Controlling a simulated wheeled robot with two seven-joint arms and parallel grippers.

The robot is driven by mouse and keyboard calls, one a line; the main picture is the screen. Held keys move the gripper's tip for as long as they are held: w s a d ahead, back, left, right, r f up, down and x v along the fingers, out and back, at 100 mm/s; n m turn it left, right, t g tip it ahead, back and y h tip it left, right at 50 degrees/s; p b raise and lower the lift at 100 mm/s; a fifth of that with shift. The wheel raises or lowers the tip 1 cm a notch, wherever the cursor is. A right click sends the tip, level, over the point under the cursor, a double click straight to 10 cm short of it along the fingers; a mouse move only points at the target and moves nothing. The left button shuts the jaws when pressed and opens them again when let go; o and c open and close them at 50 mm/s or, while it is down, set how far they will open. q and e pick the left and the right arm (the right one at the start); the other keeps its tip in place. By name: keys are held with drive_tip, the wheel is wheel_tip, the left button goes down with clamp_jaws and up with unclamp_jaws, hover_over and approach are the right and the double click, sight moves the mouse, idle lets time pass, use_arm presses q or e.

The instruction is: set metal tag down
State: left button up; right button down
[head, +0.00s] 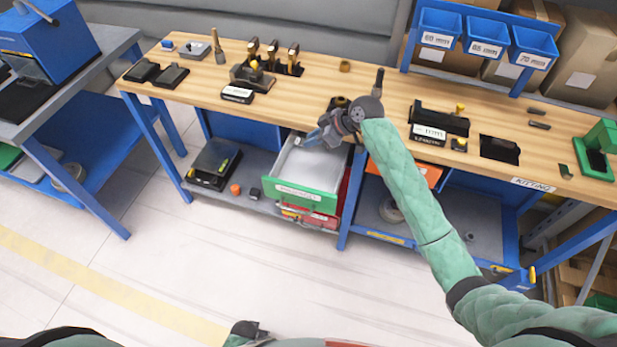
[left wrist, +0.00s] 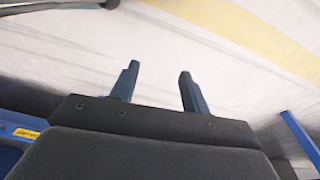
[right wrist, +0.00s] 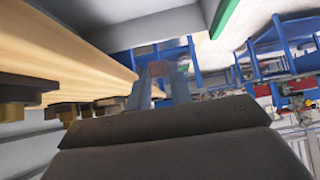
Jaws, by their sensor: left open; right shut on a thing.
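My right gripper (head: 318,136) reaches over the open drawer (head: 318,203), which has a green front and a pale inside. In the right wrist view the right gripper (right wrist: 158,84) is shut on a small brownish-grey piece, the metal tag (right wrist: 157,68), held at its fingertips. In the head view the tag is too small to make out clearly, and I cannot tell whether it touches the drawer. My left gripper (left wrist: 158,80) is open and empty in the left wrist view, with pale floor beyond its fingers.
The wooden bench top (head: 310,92) lies just behind the drawer and carries black holders and brass-coloured parts. A black tray (head: 213,163) stands on the shelf left of the drawer. Blue bins (head: 486,40) hang at the back right. The floor in front is clear.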

wheel_tip(320, 180, down, 5)
drive_tip(key=b, duration=0.4)
use_arm(q)
wheel_tip(320, 180, up, 12)
drive_tip(key=w+d, duration=0.2)
drive_tip(key=w, duration=0.1)
use_arm(e)
drive_tip(key=p, duration=0.2)
hover_over(304, 173)
drive_tip(key=d, duration=0.3)
drive_tip(key=f, duration=0.3)
drive_tip(key=s+f, duration=0.1)
drive_tip(key=f, duration=0.1)
drive_tip(key=shift+f, duration=0.15)
drive_tip(key=shift+f+p, duration=0.6)
drive_tip(key=shift+f, duration=1.7)
use_arm(q)
wheel_tip(304, 173, down, 10)
drive_tip(key=s+a, duration=0.1)
drive_tip(key=s, duration=0.1)
drive_tip(key=shift+s+a+r, duration=0.15)
drive_tip(key=shift+s+a, duration=0.1)
drive_tip(key=shift+s, duration=0.1)
use_arm(e)
drive_tip(key=shift+f, duration=0.1)
